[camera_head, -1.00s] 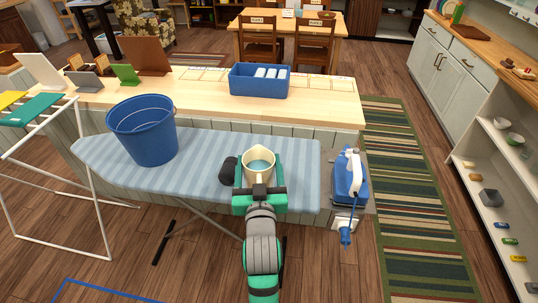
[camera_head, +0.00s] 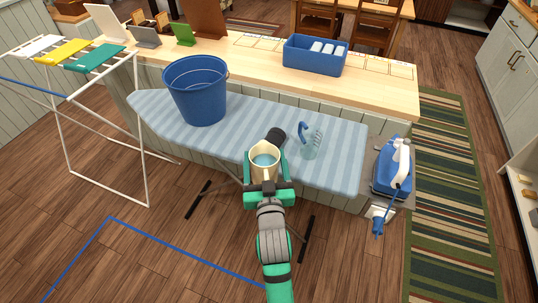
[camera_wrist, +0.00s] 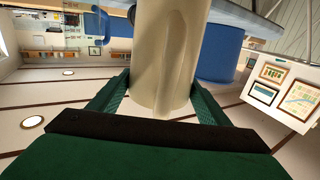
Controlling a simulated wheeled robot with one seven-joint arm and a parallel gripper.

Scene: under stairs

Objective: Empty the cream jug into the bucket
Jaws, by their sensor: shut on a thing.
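The cream jug (camera_head: 264,165) is upright in my gripper (camera_head: 267,178), with bluish liquid showing inside it. In the wrist view the jug (camera_wrist: 168,60) stands between the two green fingers of my gripper (camera_wrist: 157,98), which press on it from both sides. The jug is at the near edge of the ironing board. The blue bucket (camera_head: 197,92) stands upright on the board, to the left of and farther than the jug. Its inside bottom is hidden. The bucket also shows in the wrist view (camera_wrist: 220,52).
The striped ironing board (camera_head: 235,130) carries a clear spray bottle or jug (camera_head: 310,143) right of my gripper. A blue and white iron (camera_head: 394,168) rests at the right end. A blue bin (camera_head: 315,56) is on the counter behind. A drying rack (camera_head: 80,58) stands left.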

